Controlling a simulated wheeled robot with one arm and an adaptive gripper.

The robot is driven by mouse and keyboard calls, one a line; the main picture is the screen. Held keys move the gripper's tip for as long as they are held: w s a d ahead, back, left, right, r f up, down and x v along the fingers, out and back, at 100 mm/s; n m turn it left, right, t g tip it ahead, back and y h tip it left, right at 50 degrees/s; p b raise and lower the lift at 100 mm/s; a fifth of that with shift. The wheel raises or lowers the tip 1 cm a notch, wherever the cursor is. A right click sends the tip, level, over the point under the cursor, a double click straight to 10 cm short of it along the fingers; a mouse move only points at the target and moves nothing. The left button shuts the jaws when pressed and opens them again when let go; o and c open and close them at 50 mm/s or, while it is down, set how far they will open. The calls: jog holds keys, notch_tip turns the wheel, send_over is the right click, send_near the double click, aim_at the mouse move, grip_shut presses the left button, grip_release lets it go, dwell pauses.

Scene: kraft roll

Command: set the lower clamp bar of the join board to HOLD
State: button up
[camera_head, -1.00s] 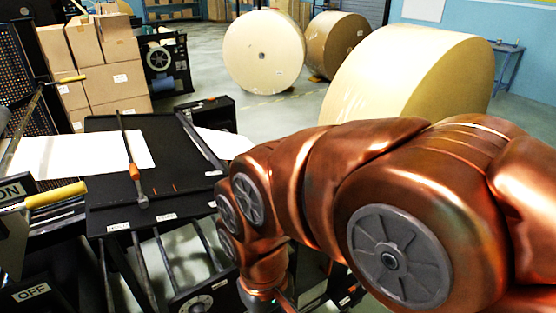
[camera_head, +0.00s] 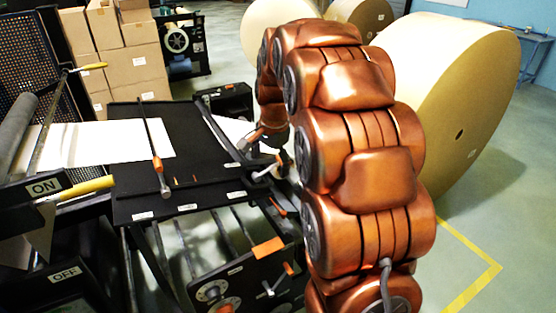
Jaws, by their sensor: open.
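The black join board (camera_head: 205,187) lies left of my arm with white paper across its far left part. One clamp bar (camera_head: 148,140) with an orange grip crosses its left half. A second dark bar (camera_head: 205,125) runs along its right side, its near end close to my wrist. I cannot tell which bar is the lower one, and the small labels at the near edge are unreadable. My gripper (camera_head: 258,173) is small, partly hidden by my arm, and open near the board's right edge. I cannot tell whether it touches the bar.
Yellow-handled levers stand at the left beside the ON sign (camera_head: 45,186) and OFF sign (camera_head: 65,274). Rails and a black panel with an orange tag (camera_head: 268,247) lie below the board. A large kraft roll (camera_head: 450,110) stands at right. Cartons (camera_head: 130,70) are stacked behind.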

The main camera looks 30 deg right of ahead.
aim_at(279, 162)
jog(key=w+d+m, duration=0.3)
jog(key=w+d, duration=0.2)
jog(key=d, duration=0.2)
jog(key=shift+t, duration=0.4)
jog(key=shift+w+d+f+p, duration=0.1)
jog(key=shift+w+f+p, duration=0.35)
jog(key=shift+f, duration=0.85)
jog(key=shift+w+f+p, duration=0.15)
jog(key=shift+f+p, duration=0.6)
jog(key=shift+f, duration=0.55)
jog(key=shift+w+d+f+p, duration=0.1)
jog(key=shift+w+f+p, duration=0.35)
jog(key=shift+f, duration=0.85)
jog(key=shift+s, duration=0.15)
jog(key=c, duration=1.7)
